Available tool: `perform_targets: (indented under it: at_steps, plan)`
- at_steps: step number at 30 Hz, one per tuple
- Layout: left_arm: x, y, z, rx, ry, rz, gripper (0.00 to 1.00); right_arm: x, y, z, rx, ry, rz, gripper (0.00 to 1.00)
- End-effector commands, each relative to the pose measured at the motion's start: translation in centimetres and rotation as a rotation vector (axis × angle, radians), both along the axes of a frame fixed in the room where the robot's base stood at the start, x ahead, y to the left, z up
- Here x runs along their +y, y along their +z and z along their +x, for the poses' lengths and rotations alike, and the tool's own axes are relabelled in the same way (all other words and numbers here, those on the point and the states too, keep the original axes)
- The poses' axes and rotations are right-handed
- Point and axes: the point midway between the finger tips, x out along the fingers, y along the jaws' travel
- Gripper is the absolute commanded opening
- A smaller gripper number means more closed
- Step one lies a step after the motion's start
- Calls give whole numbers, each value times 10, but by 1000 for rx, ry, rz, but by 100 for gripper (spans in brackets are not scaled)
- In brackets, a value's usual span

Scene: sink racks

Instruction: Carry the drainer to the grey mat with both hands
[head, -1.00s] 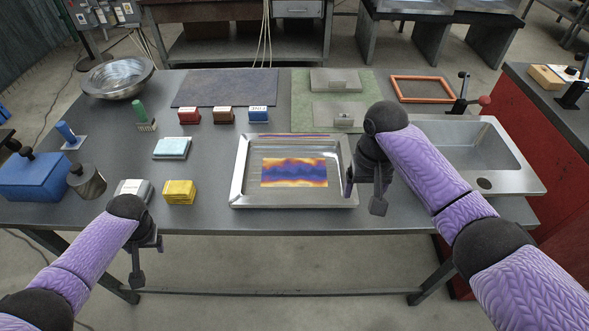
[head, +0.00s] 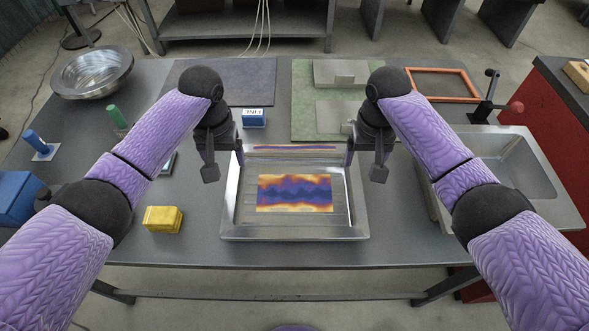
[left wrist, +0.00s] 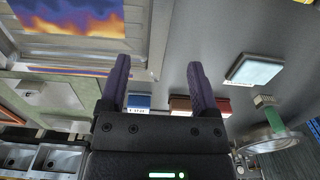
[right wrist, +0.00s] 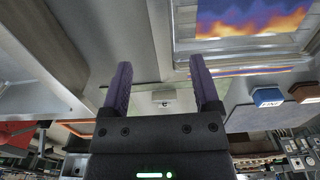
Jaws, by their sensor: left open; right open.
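The drainer looks like a shallow metal tray (head: 229,215) at the middle front of the table, with a purple and orange print (head: 295,193) lying in it. The grey mat (head: 250,82) lies flat behind it, partly hidden by my left arm. My left gripper (head: 225,163) is open above the tray's back left corner. My right gripper (head: 364,163) is open above its back right corner. Neither holds anything. The tray's rim shows beside the open fingers in the left wrist view (left wrist: 158,30) and the right wrist view (right wrist: 182,25).
A blue block (head: 254,118) stands between the tray and the grey mat. A green mat (head: 308,98) with metal plates lies at the back right. A sink (head: 515,165) is on the right, a yellow block (head: 163,218) left of the tray, and a metal bowl (head: 92,72) at the far left.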

Motion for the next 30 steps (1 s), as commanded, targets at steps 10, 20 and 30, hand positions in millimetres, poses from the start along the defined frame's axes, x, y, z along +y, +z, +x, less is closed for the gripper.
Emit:
perform_targets:
  at_steps: [10,20,30]
  plan:
    - [0,-6,0,2,1,0,79,0,-5,0,1,-1,1,79]
    - [0,-65,-1,4,2,0,79,0,-64,-1,5,-3,0,79]
    - [0,-99,-1,1,1,0,79,0,-99,-1,1,-1,-1,79]
